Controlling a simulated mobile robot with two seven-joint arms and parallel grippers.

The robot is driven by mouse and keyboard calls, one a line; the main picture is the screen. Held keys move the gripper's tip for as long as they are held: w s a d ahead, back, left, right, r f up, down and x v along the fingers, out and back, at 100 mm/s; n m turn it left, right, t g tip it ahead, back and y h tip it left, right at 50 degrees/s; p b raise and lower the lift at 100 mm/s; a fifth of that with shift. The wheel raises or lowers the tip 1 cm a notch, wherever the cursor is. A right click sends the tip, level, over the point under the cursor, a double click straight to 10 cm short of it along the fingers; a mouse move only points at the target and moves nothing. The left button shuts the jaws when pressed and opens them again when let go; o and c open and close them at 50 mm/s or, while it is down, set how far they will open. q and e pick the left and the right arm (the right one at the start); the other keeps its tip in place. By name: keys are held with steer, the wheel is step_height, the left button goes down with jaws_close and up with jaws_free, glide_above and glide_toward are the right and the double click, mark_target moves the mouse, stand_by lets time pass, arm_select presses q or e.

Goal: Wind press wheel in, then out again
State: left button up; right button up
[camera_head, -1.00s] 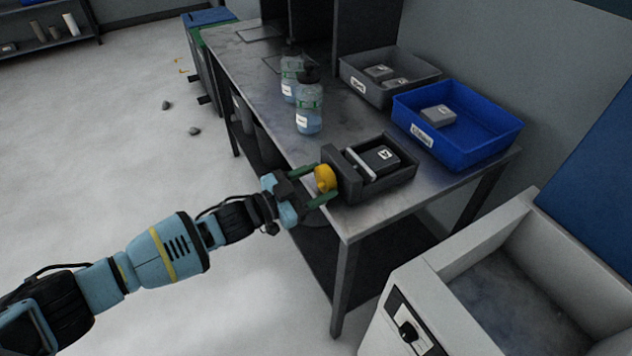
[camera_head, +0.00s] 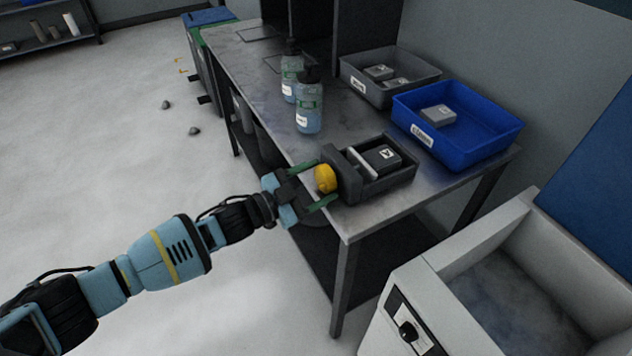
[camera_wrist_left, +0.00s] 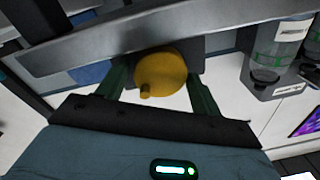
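The press (camera_head: 402,176) is a dark grey open frame near the table's front edge. Its yellow wheel (camera_head: 325,178) sticks out on the left and also shows in the left wrist view (camera_wrist_left: 161,73), with a small knob at its lower left. Inside the frame, a light plate (camera_head: 363,164) stands close beside a grey block with a white marked label (camera_head: 384,155). My left gripper (camera_head: 314,183) is open, its green fingers apart on either side of the wheel. In the left wrist view, gaps show between the fingers and wheel. My right gripper is out of view.
Two clear bottles (camera_head: 308,108) stand behind the press on the metal table (camera_head: 245,75). A blue bin (camera_head: 470,140) and a grey bin (camera_head: 357,84) stand at the back right. A pale sink-like unit (camera_head: 440,268) stands at the front right.

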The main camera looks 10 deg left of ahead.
arm_select(q)
steer(key=shift+o, duration=1.1)
steer(key=v, duration=0.8)
steer(key=shift+d, duration=0.1)
